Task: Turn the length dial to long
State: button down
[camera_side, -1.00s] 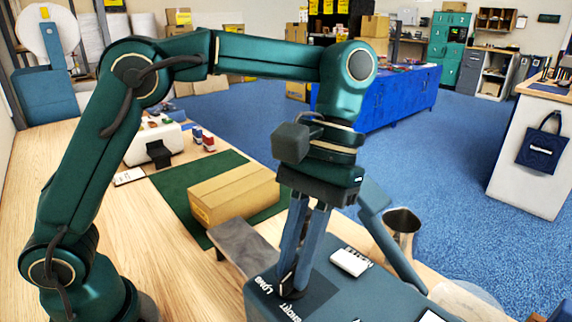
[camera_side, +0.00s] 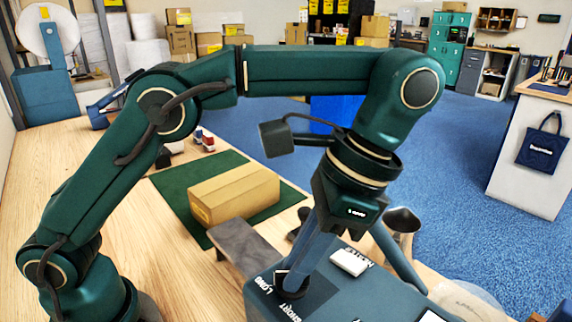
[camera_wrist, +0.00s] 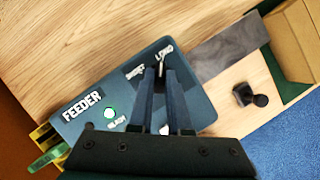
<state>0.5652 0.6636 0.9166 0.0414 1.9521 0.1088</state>
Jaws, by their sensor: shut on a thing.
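The feeder (camera_wrist: 85,125) is a dark blue-grey box; it is also at the bottom of the side view (camera_side: 345,290). The length dial (camera_wrist: 159,69) is on its top, largely hidden between my fingertips, with a pale edge showing. The word LONG (camera_wrist: 164,49) is printed beyond the tips and SHORT (camera_wrist: 134,72) to their left. My gripper (camera_wrist: 158,74) is shut on the dial, and in the side view its fingers lean down to the left onto it (camera_side: 287,281). I cannot tell exactly where the dial points.
A white block (camera_side: 350,262) sits on the feeder, right of my fingers. A grey plate (camera_side: 241,246) adjoins the feeder, with a carton (camera_side: 235,192) on a green mat (camera_side: 178,183) behind. A small dark object (camera_wrist: 250,95) lies near the feeder.

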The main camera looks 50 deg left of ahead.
jog(key=shift+m, duration=0.6)
jog(key=shift+y, duration=0.3)
jog(key=c, duration=0.9)
grip_release()
jog(key=shift+o, duration=0.2)
